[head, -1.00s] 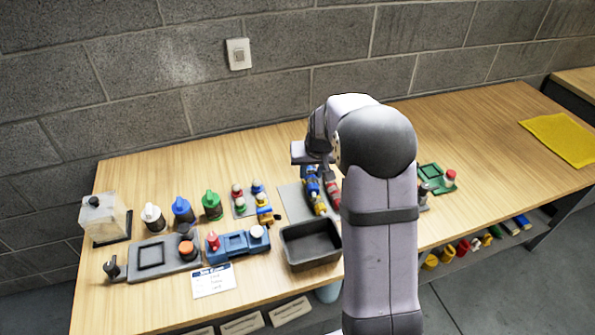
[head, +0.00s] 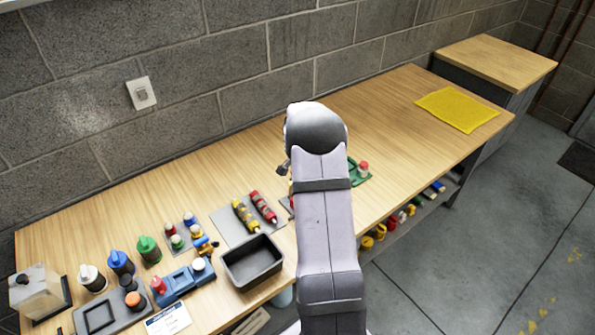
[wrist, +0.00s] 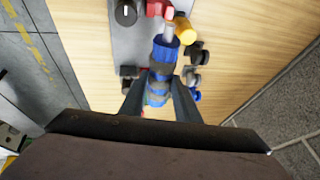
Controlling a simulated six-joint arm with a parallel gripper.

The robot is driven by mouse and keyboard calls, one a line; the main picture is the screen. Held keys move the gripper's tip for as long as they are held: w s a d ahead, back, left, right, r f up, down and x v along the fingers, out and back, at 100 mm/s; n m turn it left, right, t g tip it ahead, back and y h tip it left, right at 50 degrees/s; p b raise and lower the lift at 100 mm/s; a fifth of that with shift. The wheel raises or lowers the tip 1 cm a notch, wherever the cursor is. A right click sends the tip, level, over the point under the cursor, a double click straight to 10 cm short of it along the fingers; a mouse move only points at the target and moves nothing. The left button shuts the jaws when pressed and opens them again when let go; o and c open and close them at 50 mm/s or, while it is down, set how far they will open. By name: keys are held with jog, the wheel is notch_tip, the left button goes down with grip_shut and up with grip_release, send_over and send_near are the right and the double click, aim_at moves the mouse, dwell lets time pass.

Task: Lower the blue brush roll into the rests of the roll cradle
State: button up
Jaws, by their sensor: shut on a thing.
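The blue brush roll (wrist: 165,52), with grey bands, is between the fingers of my gripper (wrist: 158,92) in the wrist view. My gripper is shut on it. Its far end points toward a red and a yellow part. A grey plate (wrist: 125,48) with dark rest-like blocks (wrist: 196,54) lies below and beside the roll; it looks like the roll cradle. I cannot tell whether the roll touches the rests. In the head view my arm hides the roll and most of the cradle area.
A grey mat (head: 226,222) holds a yellow roll (head: 245,216) and a red roll (head: 263,206). A dark bin (head: 252,262) stands in front. A green tray (head: 359,172) is right of my arm. The table is clear toward the yellow cloth (head: 457,109).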

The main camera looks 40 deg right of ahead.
jog(key=shift+s+d, duration=0.15)
jog(key=shift+d, duration=0.15)
jog(key=shift+f, duration=0.15)
jog(key=shift+f+b, duration=0.35)
jog(key=shift+f, duration=1.15)
notch_tip(320, 180, down, 2)
jog(key=b, duration=0.3)
jog(key=shift+f, duration=0.1)
jog(key=shift+f+b, duration=1.1)
jog(key=shift+b, duration=0.6)
dwell(0.5)
jog(key=o, duration=1.2)
jog(key=shift+a, duration=0.1)
jog(key=shift+r, duration=0.1)
jog(key=b+v, duration=0.2)
jog(key=v, duration=0.5)
jog(key=shift+a, duration=0.15)
